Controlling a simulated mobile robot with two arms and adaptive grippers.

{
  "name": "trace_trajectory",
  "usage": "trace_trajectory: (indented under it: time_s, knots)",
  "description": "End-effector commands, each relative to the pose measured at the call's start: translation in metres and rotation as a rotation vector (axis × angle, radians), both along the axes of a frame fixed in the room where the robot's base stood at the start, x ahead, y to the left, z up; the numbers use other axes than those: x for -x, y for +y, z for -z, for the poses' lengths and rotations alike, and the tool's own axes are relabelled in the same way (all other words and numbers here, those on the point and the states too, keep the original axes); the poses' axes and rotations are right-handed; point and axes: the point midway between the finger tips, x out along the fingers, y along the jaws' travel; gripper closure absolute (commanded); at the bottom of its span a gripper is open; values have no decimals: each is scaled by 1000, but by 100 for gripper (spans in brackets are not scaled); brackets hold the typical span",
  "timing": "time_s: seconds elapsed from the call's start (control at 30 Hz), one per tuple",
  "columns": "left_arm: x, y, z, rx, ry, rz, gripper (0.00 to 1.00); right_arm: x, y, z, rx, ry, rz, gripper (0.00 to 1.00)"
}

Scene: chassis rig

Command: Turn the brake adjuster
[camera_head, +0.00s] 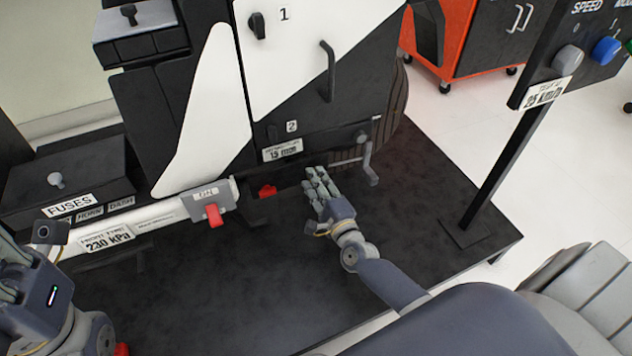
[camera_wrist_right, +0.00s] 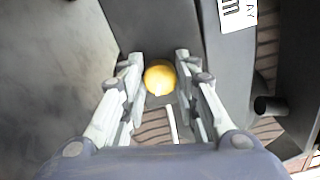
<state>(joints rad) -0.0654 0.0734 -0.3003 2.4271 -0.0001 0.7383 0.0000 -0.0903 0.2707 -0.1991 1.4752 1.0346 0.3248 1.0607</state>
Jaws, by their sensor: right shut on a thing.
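A round yellow knob with a small white mark (camera_wrist_right: 159,78), which looks like the brake adjuster, sits between the fingers of my right gripper (camera_wrist_right: 158,62) in the right wrist view. The fingers are shut on it from both sides. In the head view my right gripper (camera_head: 318,180) is low at the black machine, below the "15 mm" label (camera_head: 283,150), and hides the knob. The label's edge also shows in the right wrist view (camera_wrist_right: 238,10). My left gripper (camera_head: 18,268) is at the left edge, partly cut off, away from the machine's door; its finger state is unclear.
A grey crank handle (camera_head: 370,165) sticks out just right of my right gripper. A red lever (camera_head: 214,214) is on the white rail to the left. A control post (camera_head: 500,160) stands on the right. The dark platform (camera_head: 230,300) in front is clear.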

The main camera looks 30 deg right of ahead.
Motion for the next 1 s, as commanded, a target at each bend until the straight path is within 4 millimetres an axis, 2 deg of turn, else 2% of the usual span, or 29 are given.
trace_trajectory:
  time_s: [0.07, 0.1, 0.17, 0.47, 0.63, 0.77, 1.0]
  knots:
    - [0, 0, 0, 0, -1, 0, 68, 1, -1, 1, 1, 2, 0, 95]
    - [0, 0, 0, 0, -1, 0, 68, 1, -1, 1, 1, 2, 0, 65]
    - [0, 0, 0, 0, -1, 0, 68, 1, -1, 1, 1, 2, 0, 51]
    - [0, 1, -1, 2, 0, -1, 68, 0, 0, 0, 1, 1, 0, 51]
    - [0, 1, 0, 2, 1, -1, 68, 10, 0, 1, 1, 3, 0, 51]
    - [0, 0, 0, 2, 1, -1, 68, 32, 2, 2, 1, 5, 0, 51]
    - [0, 0, 0, 1, 1, 0, 68, 82, 5, 2, 2, 5, -1, 51]
